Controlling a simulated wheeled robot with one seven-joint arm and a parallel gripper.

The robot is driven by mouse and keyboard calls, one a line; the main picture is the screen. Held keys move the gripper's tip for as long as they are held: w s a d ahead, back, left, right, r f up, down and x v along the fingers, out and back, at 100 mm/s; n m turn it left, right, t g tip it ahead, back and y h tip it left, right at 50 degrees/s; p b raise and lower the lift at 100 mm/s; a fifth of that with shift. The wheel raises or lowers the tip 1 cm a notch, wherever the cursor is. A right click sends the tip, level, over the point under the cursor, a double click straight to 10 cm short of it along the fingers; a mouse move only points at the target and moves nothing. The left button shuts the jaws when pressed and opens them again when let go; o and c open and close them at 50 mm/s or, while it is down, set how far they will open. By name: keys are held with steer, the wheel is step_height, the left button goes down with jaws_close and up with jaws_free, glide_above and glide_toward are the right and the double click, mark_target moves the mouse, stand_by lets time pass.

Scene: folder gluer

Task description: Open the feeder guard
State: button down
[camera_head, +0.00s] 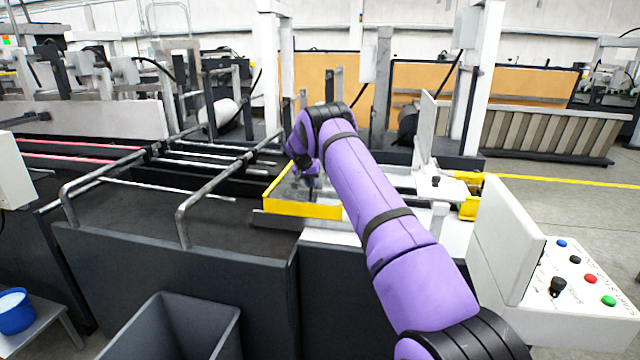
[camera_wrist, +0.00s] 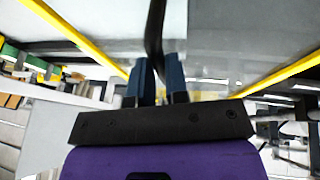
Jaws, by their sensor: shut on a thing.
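The feeder guard (camera_head: 302,207) is a clear panel with a yellow frame, low over the feeder in the middle of the head view. In the wrist view its yellow edges (camera_wrist: 88,40) run along both sides of a pale see-through panel. My gripper (camera_wrist: 160,75) has its blue fingers close together around a dark bar, which looks like the guard's handle (camera_wrist: 155,28). In the head view my gripper (camera_head: 311,184) is at the guard, partly hidden by my purple arm. The guard's hinge side cannot be made out.
Metal rails (camera_head: 185,215) stand left of the guard. A control panel (camera_head: 575,280) with coloured buttons is at the right. A grey bin (camera_head: 180,328) and a blue bucket (camera_head: 15,312) are at the lower left. Open floor lies at the right.

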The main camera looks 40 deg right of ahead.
steer(key=shift+w+a+r, duration=0.1)
steer(key=shift+w+a, duration=0.1)
steer(key=shift+a, duration=0.05)
steer(key=c, duration=1.1)
jaws_free()
steer(key=shift+w, duration=0.1)
steer(key=shift+r, duration=0.1)
steer(key=v, duration=1)
steer(key=shift+a+r, duration=0.1)
steer(key=shift+r, duration=0.05)
